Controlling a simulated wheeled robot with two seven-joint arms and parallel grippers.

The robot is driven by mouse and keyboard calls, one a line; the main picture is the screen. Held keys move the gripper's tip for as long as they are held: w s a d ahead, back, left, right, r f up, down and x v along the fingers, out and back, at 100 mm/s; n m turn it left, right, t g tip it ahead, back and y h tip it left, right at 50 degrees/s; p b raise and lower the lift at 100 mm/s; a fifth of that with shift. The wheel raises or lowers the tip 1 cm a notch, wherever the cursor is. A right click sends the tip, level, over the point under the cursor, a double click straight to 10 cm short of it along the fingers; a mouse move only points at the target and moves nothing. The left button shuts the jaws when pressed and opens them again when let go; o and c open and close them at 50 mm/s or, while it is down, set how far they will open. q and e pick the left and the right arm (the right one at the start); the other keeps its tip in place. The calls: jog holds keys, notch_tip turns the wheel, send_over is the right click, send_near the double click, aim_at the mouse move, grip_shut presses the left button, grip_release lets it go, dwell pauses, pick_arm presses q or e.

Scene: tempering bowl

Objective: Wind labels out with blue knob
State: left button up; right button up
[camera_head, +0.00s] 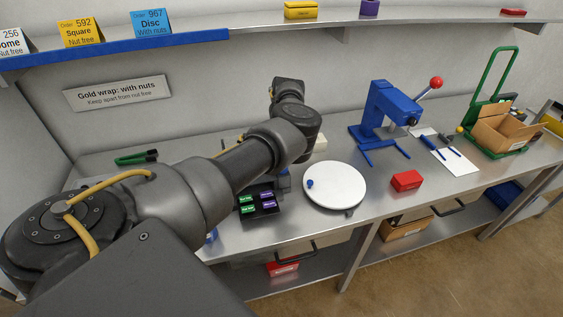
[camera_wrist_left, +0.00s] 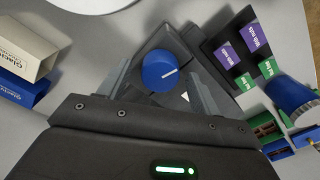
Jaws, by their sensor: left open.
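The holder also shows in the head view (camera_head: 268,212), below my left forearm. That forearm hides the gripper and knob there. My right gripper is not in view.
A white round turntable (camera_head: 338,187) stands right of the label holder. A red box (camera_head: 406,181), a blue press (camera_head: 385,110) and a green frame with a carton (camera_head: 505,130) are farther right. Cream and blue boxes (camera_wrist_left: 25,50) lie left of the gripper.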

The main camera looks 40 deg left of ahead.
pick_arm(q)
notch_tip(320, 180, up, 11)
jog(key=shift+f, duration=0.2)
dwell(0.3)
dwell(0.3)
